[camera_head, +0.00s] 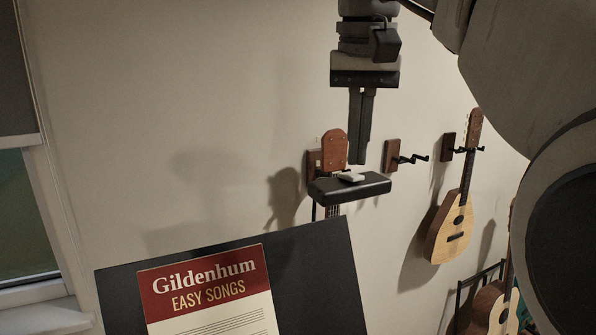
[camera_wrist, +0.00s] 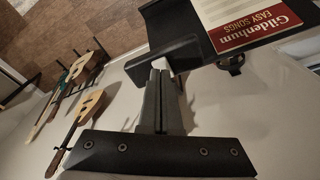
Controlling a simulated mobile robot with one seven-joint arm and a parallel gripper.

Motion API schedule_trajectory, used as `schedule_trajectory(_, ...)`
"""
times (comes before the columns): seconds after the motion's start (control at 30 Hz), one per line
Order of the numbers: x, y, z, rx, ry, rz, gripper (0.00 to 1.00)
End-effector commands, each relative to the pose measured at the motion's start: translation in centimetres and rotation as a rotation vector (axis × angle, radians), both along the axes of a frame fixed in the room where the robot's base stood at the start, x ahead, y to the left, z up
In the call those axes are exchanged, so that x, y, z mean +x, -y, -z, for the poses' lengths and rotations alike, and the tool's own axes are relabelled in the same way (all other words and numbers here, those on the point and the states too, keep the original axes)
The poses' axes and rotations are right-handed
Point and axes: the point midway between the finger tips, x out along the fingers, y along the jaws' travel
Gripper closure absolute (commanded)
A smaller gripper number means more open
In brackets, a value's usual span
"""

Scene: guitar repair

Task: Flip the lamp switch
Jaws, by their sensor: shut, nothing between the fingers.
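A black slab-shaped lamp head (camera_head: 375,188) stands out in front of the wall in the middle of the head view, beyond the music stand. A small white piece (camera_head: 350,177), which looks like the switch, sits on its top. My gripper (camera_head: 359,162) points down just above the lamp head, its two fingers together and empty. In the wrist view the gripper's tips (camera_wrist: 161,66) are close to the dark lamp head (camera_wrist: 160,52). I cannot tell whether they touch it. The white piece is mostly hidden there.
A music stand (camera_head: 313,265) with a red and cream songbook (camera_head: 205,285) is in front. Guitars hang on the wall at right, one at wall hooks (camera_head: 455,228); another (camera_head: 495,308) stands lower right. An empty hook (camera_head: 393,156) is right of the lamp.

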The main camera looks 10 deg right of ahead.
Motion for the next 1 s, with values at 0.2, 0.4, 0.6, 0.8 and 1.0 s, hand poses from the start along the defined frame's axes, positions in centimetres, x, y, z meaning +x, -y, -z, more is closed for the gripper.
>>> schedule_trajectory(0.2,0.0,0.0,0.1,0.000,0.000,0.000,1.00)
schedule_trajectory(0.4,0.0,0.0,0.4,0.000,0.000,0.000,1.00)
schedule_trajectory(0.6,0.0,0.0,0.7,0.000,0.000,0.000,1.00)
schedule_trajectory(0.8,0.0,0.0,1.0,0.000,0.000,0.000,1.00)
schedule_trajectory(1.0,0.0,0.0,1.3,0.000,0.000,0.000,1.00)
